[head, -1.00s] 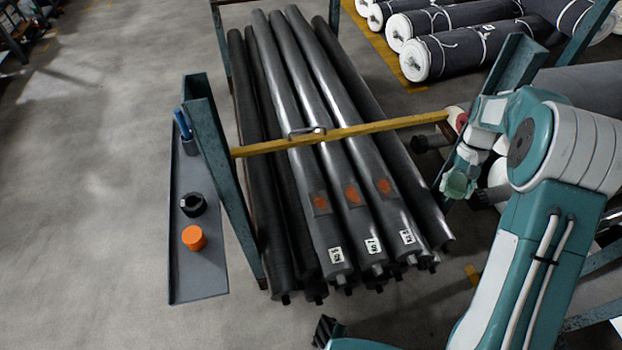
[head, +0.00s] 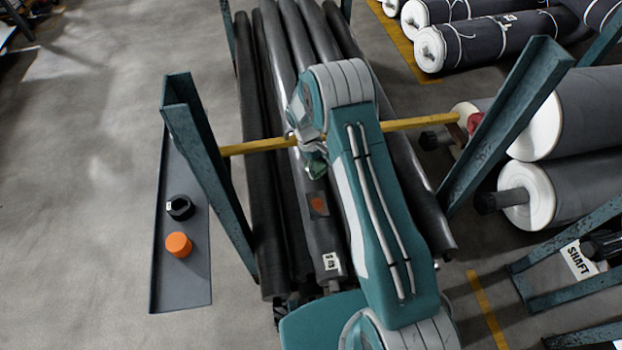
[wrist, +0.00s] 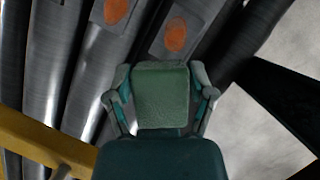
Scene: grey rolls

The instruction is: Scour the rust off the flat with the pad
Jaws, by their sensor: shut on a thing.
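My gripper (wrist: 160,100) is shut on a green scouring pad (wrist: 162,93), which shows face-on between the two fingers in the wrist view. In the head view, my gripper (head: 314,163) hangs over the dark shafts, just above a flat with an orange rust patch (head: 319,205). The wrist view shows two rust patches (wrist: 116,12) and (wrist: 175,36) on grey flats beyond the pad. My arm hides the flats to the right in the head view. Contact between pad and shaft cannot be told.
A yellow bar (head: 258,145) crosses the shafts, between teal posts (head: 195,140). A grey tray (head: 183,285) at left holds a black nut-like piece (head: 180,207) and an orange cap (head: 179,244). Floor at left is clear.

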